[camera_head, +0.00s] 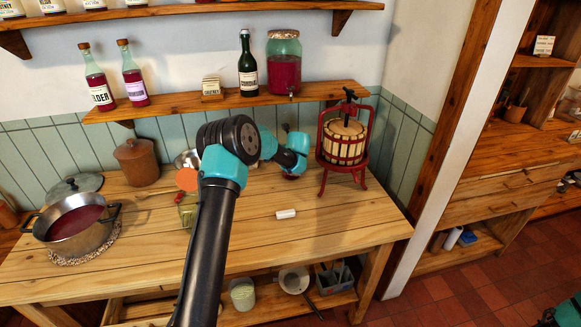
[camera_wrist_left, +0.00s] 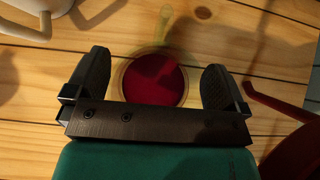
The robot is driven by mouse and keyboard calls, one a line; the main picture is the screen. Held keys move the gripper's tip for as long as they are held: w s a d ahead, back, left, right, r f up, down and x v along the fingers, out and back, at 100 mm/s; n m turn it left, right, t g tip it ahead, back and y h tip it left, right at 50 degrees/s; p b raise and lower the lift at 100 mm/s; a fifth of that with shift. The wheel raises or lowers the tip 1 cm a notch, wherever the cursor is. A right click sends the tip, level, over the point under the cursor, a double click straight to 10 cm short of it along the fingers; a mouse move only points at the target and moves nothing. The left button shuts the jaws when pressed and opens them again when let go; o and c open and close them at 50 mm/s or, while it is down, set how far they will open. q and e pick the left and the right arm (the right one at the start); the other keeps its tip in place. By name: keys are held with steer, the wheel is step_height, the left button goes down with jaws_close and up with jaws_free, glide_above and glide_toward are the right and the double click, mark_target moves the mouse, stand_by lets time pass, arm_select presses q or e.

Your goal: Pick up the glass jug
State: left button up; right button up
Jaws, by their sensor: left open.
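A round glass vessel with deep red liquid, seen from above in the left wrist view, looks like the glass jug (camera_wrist_left: 153,78). It stands on the bench planks. My left gripper (camera_wrist_left: 156,85) is open, one dark finger on each side of the jug. I cannot tell whether either finger touches the glass. In the head view my left gripper (camera_head: 292,165) is over the bench, left of the fruit press, and hides nearly all of the jug. My right gripper is not in view.
The red-framed fruit press (camera_head: 343,142) stands close to the right; its red leg (camera_wrist_left: 270,100) shows in the wrist view. A wall shelf (camera_head: 200,103) with bottles is behind. A pot (camera_head: 78,222) stands left. The bench front (camera_head: 330,235) is mostly clear around a small white object (camera_head: 286,214).

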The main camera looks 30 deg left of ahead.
arm_select(q)
steer(key=shift+c, duration=0.2)
steer(key=shift+r, duration=0.1)
steer(key=c, duration=1.7)
steer(key=shift+r, duration=0.2)
steer(key=shift+s+d+r, duration=0.75)
steer(key=shift+s+d, duration=0.65)
steer(key=shift+s, duration=0.85)
steer(key=shift+s+d+r, duration=0.8)
steer(key=shift+s+d, duration=0.55)
steer(key=shift+s, duration=0.9)
steer(key=shift+s+d+r, duration=0.75)
steer(key=shift+s+d, duration=0.65)
steer(key=shift+s, duration=0.85)
